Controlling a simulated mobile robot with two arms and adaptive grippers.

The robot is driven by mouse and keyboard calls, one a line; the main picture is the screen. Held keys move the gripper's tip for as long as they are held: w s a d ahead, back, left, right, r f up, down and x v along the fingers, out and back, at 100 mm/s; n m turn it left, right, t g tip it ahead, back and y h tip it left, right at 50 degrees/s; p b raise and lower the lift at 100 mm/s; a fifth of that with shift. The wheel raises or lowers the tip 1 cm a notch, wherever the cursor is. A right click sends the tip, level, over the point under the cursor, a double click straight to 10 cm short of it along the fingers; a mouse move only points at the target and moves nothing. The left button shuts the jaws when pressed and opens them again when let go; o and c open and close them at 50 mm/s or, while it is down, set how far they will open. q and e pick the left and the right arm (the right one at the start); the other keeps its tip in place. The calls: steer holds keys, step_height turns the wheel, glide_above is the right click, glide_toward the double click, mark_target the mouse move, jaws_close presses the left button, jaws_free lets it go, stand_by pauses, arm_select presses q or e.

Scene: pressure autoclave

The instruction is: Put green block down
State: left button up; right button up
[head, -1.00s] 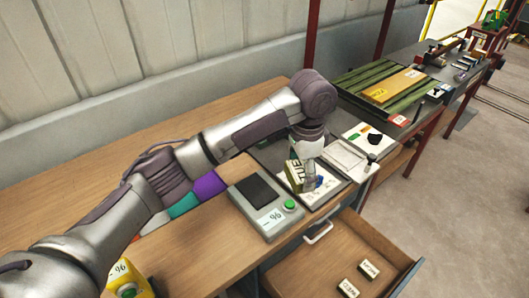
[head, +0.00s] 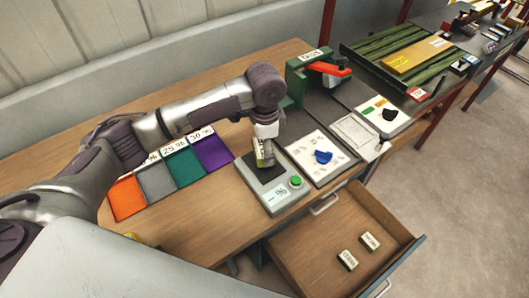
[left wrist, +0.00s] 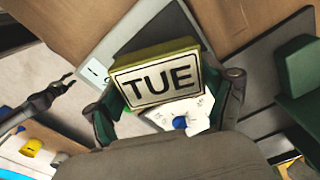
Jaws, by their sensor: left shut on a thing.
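The green block (left wrist: 158,72) carries a white TUE label in the left wrist view. My left gripper (left wrist: 172,98) is shut on it, a finger at each side. In the head view my left gripper (head: 265,150) holds the block (head: 258,160) at the dark pad (head: 270,178) of the grey meter (head: 268,202) with a green button. I cannot tell whether the block touches the pad. A dark claw-like shape (left wrist: 48,97) at the left of the left wrist view may be my right gripper; its state is unclear.
Orange, grey, teal and purple mats (head: 212,152) lie left of the meter. A dial panel (head: 323,157) with a blue knob stands right of it, a green device with a red lever (head: 328,68) behind. The open drawer (head: 318,252) in front holds two small labelled blocks.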

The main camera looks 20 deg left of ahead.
arm_select(q)
steer(key=shift+f+p, duration=0.4)
steer(key=shift+f, duration=1.55)
steer(key=shift+f, duration=0.15)
steer(key=o, duration=1)
step_height(320, 180, up, 12)
steer(key=shift+r+b, duration=0.2)
steer(key=shift+b, duration=0.9)
